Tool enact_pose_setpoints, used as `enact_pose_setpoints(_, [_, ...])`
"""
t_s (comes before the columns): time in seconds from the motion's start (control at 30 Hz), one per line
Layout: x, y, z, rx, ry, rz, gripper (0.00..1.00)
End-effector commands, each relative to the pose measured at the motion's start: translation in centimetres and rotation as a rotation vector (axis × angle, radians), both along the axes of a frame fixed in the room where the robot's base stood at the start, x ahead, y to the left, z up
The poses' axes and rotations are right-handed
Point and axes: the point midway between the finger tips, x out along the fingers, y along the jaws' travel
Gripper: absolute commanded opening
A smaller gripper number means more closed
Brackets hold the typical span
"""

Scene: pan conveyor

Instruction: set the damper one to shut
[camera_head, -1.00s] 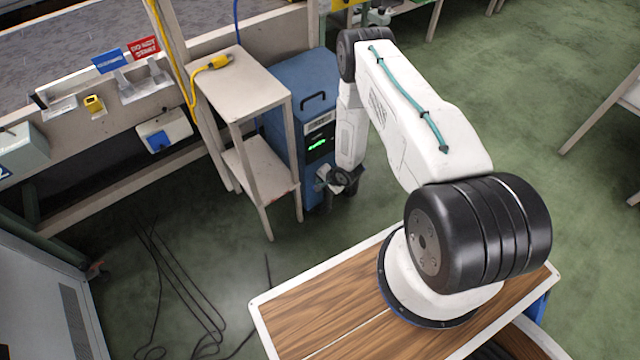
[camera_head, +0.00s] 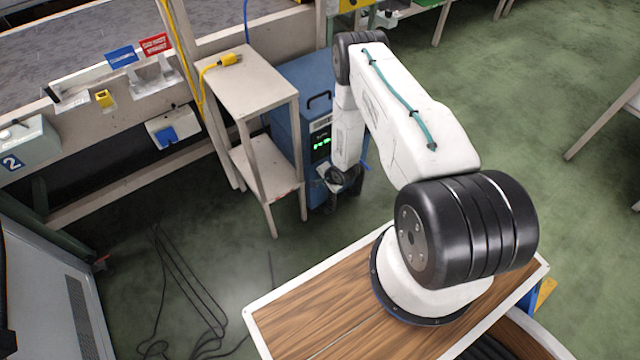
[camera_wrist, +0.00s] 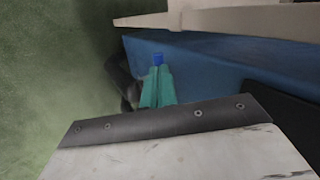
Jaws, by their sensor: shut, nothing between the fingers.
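The blue cabinet (camera_head: 289,88) with a black handle on top and a green-lit display (camera_head: 321,143) stands beside the beige stand. My gripper is low at the cabinet's display side in the head view, its fingers mostly hidden by my wrist. In the wrist view my gripper's teal fingers (camera_wrist: 158,86) are shut and empty. A small blue piece (camera_head: 365,164) shows beside my wrist. No part is legibly marked as damper one.
The beige stand (camera_head: 248,80) with a yellow connector (camera_head: 230,59) is close left of the cabinet. The conveyor frame (camera_head: 100,180) runs along the left, with a box marked 2 (camera_head: 25,145). Black cables (camera_head: 180,285) lie on the floor. Green floor is open to the right.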

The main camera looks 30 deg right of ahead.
Motion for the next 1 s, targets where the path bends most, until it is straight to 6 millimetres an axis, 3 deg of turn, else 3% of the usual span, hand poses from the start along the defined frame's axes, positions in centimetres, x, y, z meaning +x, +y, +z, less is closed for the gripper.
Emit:
enact_pose_setpoints(0.73, [-1.3, -0.9, 0.1, 0.000, 0.001, 0.003, 0.00])
enact_pose_setpoints(0.87, [-1.6, -0.9, 1.0, 0.000, 0.001, 0.004, 0.00])
enact_pose_setpoints(1.0, [-2.5, -0.8, 3.2, 0.000, 0.001, 0.006, 0.00])
